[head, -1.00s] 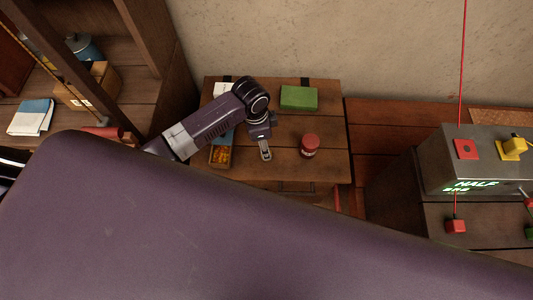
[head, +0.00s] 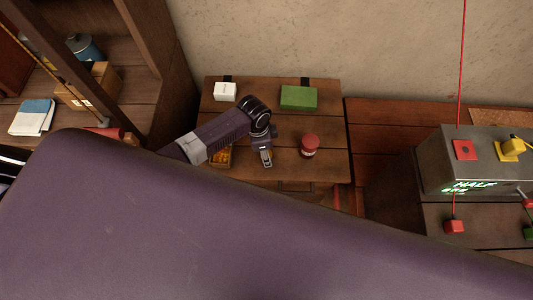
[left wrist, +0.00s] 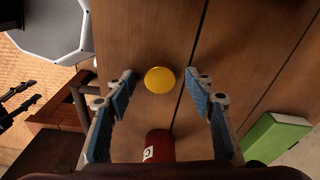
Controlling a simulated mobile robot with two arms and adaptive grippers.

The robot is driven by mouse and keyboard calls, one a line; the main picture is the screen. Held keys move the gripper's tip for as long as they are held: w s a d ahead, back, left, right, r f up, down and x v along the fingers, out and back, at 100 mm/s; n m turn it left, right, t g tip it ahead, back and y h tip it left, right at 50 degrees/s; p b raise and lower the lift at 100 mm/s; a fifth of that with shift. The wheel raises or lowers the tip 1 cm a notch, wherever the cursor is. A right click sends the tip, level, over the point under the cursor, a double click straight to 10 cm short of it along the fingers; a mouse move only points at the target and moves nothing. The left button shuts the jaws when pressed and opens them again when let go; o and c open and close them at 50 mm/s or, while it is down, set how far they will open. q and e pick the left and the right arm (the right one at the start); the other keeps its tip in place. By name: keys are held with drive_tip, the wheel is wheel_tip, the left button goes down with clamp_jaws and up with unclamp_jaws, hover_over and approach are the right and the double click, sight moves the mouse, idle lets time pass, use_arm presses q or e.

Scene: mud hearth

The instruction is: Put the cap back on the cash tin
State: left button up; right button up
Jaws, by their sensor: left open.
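A red round tin (head: 309,146) stands on the wooden table (head: 325,110), right of my left gripper (head: 266,158). In the left wrist view the tin (left wrist: 160,150) shows at the bottom with a white label. A flat yellow disc (left wrist: 159,80), which looks like a cap, lies on the tabletop. It appears between the open, empty fingers of my left gripper (left wrist: 160,77) in that view; whether they touch it I cannot tell. The disc is not visible in the head view. My right gripper is not in view.
A green box (head: 299,97) and a small white box (head: 225,92) are at the back of the table. An open box with orange contents (head: 221,158) is partly hidden by my left arm. A grey machine (head: 470,160) stands at the right.

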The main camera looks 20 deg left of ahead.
use_arm(q)
drive_tip(key=c, duration=0.8)
wheel_tip(320, 180, up, 20)
idle(0.6)
